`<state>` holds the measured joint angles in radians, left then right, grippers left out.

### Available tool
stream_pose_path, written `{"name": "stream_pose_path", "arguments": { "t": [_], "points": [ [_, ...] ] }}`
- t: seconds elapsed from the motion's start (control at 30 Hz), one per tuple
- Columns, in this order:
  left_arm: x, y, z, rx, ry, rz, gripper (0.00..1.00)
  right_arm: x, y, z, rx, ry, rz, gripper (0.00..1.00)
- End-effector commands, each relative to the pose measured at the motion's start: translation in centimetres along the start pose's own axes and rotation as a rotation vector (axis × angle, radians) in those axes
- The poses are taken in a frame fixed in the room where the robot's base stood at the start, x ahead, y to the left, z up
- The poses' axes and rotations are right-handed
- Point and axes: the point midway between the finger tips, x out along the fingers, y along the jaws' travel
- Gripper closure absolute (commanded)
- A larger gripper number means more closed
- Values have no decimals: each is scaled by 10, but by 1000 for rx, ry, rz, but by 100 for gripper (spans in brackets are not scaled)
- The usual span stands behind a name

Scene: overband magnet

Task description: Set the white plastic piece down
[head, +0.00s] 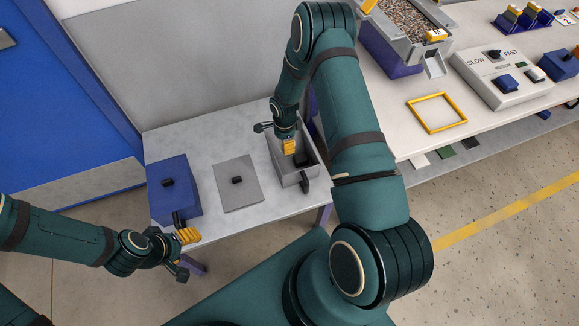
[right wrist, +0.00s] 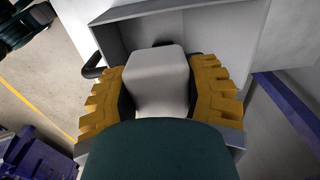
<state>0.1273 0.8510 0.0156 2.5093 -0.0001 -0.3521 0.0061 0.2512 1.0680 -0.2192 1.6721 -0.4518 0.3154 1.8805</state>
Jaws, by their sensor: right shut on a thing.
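The white plastic piece (right wrist: 155,82) is a pale block between the two yellow-padded fingers of my right gripper (right wrist: 158,95) in the right wrist view. The fingers are shut on it. In the head view my right gripper (head: 289,147) points down over the open grey metal bin (head: 276,163), and I cannot make out the white piece there. The bin's wall also shows behind the piece in the right wrist view (right wrist: 225,40). My left gripper (head: 187,236) is at the front of the blue box (head: 167,200), near its black handle; its finger opening is unclear.
A flat grey plate (head: 238,195) with a black knob lies between the blue box and the bin on the light table (head: 221,147). On the right bench are a yellow frame (head: 437,112), a SLOW/FAST control box (head: 500,77) and a metal tray of granules (head: 402,20).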

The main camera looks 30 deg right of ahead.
Motion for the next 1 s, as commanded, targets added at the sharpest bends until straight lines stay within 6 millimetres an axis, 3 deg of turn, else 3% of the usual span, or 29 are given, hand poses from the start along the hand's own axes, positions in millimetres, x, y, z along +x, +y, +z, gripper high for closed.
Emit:
{"name": "stream_pose_path", "arguments": {
  "t": [0.03, 0.2, 0.4, 0.67, 1.0],
  "points": [
    [4, -1, 1, 1, -2, 0, 41, 16, 1, 0, 1, 0, 3, 90],
    [10, -4, 4, 2, -7, 1, 41, 58, 2, 0, -1, -1, 4, 90],
    [16, -6, 4, 3, -6, 1, 41, 96, 1, 0, -1, -1, 2, 90],
    [19, -7, 3, 3, -4, 1, 41, 112, 1, 0, -3, 0, 1, 90],
    [28, -10, 2, 4, 1, 0, 41, 153, 1, 0, -3, 0, 1, 90]
  ]
}}
